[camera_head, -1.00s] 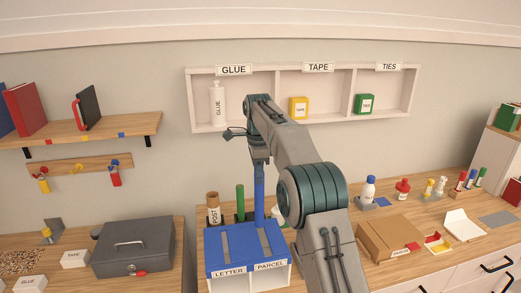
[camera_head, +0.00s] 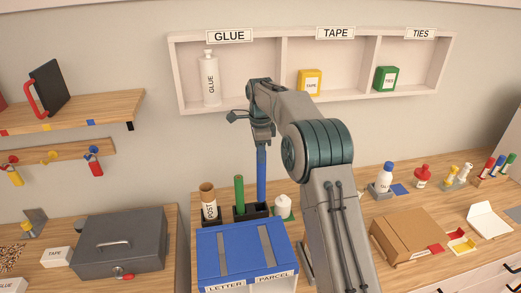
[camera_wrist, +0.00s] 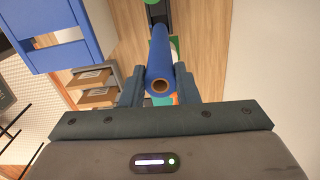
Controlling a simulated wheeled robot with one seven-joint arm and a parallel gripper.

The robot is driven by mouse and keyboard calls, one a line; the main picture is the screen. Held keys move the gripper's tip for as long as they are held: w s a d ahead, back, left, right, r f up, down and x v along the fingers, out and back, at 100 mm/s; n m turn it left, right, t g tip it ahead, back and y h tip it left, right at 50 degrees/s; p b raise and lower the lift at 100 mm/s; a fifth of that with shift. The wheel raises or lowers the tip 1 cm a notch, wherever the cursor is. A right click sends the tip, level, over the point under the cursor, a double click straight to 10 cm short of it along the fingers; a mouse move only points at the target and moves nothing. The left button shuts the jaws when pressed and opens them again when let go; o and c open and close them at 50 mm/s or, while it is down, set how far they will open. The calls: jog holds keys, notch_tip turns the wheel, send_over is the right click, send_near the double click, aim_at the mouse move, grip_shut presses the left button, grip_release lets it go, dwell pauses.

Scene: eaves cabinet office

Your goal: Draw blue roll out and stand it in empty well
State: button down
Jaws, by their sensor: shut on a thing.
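The blue roll (camera_head: 261,176) hangs upright below my gripper (camera_head: 262,147), which is shut on its upper end. In the wrist view the blue roll (camera_wrist: 160,58) lies between the two fingers, its hollow brown end facing the camera. Its lower end is at the right part of a black well block (camera_head: 250,212); I cannot tell whether it is inside a well or just above. A green roll (camera_head: 239,192) stands in the block's left part. A brown POST tube (camera_head: 208,203) stands to its left.
The blue-topped LETTER and PARCEL box (camera_head: 240,252) stands in front of the block. A white-topped bottle (camera_head: 282,206) stands close to its right. A grey cash box (camera_head: 121,243) is at left and a cardboard box (camera_head: 410,235) at right.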

jog(key=shift+f+b, duration=2.65)
jog(key=shift+f, duration=1.9)
jog(key=c, duration=0.6)
grip_release()
jog(key=shift+c, duration=0.2)
jog(key=shift+r+p, duration=0.15)
jog(key=shift+p, duration=0.15)
notch_tip(320, 180, up, 8)
jog(key=p, duration=0.6)
send_over(260, 173)
jog(key=w, duration=0.2)
jog(key=shift+s, duration=0.25)
